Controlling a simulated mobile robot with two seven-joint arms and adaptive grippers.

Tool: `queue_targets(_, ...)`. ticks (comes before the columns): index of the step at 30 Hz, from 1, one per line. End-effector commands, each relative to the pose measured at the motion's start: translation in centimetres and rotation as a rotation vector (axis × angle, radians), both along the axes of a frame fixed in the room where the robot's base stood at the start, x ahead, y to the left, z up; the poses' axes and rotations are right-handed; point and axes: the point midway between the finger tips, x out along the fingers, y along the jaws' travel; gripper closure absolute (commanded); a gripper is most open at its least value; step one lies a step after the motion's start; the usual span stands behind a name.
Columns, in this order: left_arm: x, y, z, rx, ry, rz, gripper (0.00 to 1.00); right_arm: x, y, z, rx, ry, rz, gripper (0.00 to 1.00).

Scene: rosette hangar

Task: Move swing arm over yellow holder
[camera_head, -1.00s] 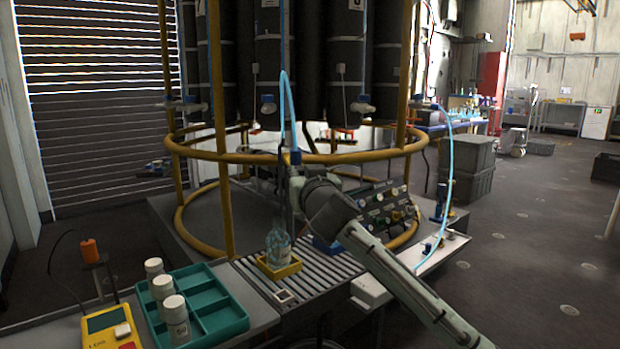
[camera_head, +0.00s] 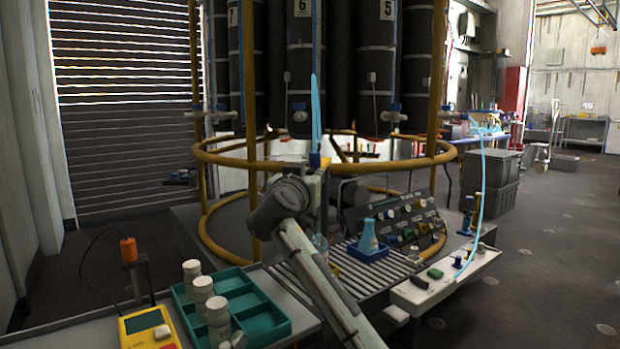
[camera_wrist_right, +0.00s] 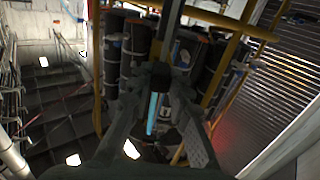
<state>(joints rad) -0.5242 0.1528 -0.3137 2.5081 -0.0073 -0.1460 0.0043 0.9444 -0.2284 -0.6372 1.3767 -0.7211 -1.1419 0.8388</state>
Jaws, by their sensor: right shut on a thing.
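The swing arm (camera_head: 314,160) is an upright piece with a blue fitting and a light-blue hose, in front of the dark cylinders in the head view. My right gripper (camera_head: 312,185) is shut on it, though my wrist hides much of the grip. In the right wrist view the fingers (camera_wrist_right: 160,78) close near the light-blue hose (camera_wrist_right: 152,112). The yellow holder (camera_head: 334,269) sits on the slatted counter below, mostly hidden behind my right forearm. A clear bottle (camera_head: 319,242) shows partly above it. I cannot tell whether the swing arm is directly over the holder. My left gripper is out of view.
A blue holder with a blue flask (camera_head: 368,236) stands right of my forearm. A green tray (camera_head: 262,328) with white jars (camera_head: 203,290) and a yellow meter (camera_head: 148,326) are front left. The yellow ring rail (camera_head: 232,161) encloses the cylinders. A valve panel (camera_head: 408,215) stands behind.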

Motion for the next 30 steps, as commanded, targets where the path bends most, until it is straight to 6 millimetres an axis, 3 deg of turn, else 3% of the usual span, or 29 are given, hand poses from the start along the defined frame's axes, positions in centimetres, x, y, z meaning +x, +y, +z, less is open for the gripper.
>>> queue_targets(7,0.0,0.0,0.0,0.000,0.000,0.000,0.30,0.1,-0.1,0.1,0.001,-0.002,0.000,1.00)
queue_targets(8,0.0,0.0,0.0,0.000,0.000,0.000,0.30,0.1,-0.1,0.1,0.001,-0.002,0.000,0.81)
queue_targets(13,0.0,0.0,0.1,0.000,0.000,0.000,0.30,0.1,-0.1,0.1,0.001,-0.002,0.000,0.60)
queue_targets(23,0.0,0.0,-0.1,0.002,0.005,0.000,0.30,-0.3,0.1,0.0,0.001,-0.001,0.002,0.60)
queue_targets(30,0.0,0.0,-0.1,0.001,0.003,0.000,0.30,-4.0,0.7,0.0,0.005,-0.002,0.005,0.60)
